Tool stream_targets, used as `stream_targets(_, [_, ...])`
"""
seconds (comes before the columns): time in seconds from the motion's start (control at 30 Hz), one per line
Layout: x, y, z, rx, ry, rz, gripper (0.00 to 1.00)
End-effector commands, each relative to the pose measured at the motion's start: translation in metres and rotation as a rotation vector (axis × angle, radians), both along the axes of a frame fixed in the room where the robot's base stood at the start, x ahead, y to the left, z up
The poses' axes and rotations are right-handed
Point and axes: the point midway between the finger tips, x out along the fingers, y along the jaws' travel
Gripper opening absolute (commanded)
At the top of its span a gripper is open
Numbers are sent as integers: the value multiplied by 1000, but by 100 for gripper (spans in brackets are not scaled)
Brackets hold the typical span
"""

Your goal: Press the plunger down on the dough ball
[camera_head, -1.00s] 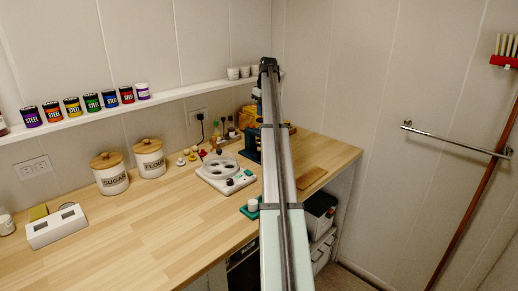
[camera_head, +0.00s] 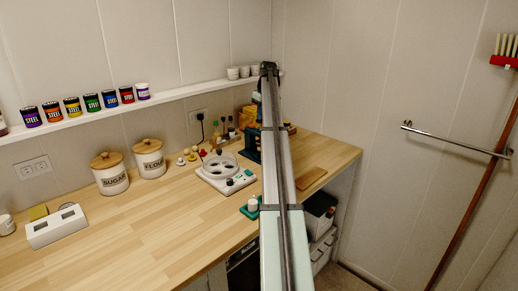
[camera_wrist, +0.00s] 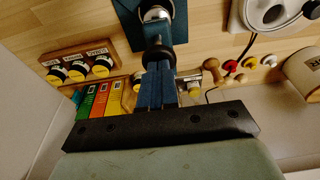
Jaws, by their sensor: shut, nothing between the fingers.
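A dark blue press-like stand (camera_head: 250,144) is at the back of the counter, partly hidden by my arm. In the wrist view its dark blue base (camera_wrist: 125,20) is at the top, with a pale round piece with a shiny rim (camera_wrist: 156,13) over it. I cannot tell if that piece is the dough ball. A black round knob (camera_wrist: 157,52), seemingly the plunger's top, is just beyond my fingertips. My gripper (camera_wrist: 160,70) is shut and empty, its blue fingers side by side at the knob. I cannot tell whether they touch it.
A small green-based item (camera_head: 251,207) is near the front edge. Several bottles and coloured boxes (camera_wrist: 100,100) are close behind. The left counter (camera_head: 150,220) is largely clear.

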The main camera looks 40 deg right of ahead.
Motion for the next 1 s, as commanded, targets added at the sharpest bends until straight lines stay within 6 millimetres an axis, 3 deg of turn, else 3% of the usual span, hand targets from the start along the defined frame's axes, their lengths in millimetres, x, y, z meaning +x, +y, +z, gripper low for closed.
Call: stream_targets(1.0, [0, 0, -7, 1, 1, 0, 0])
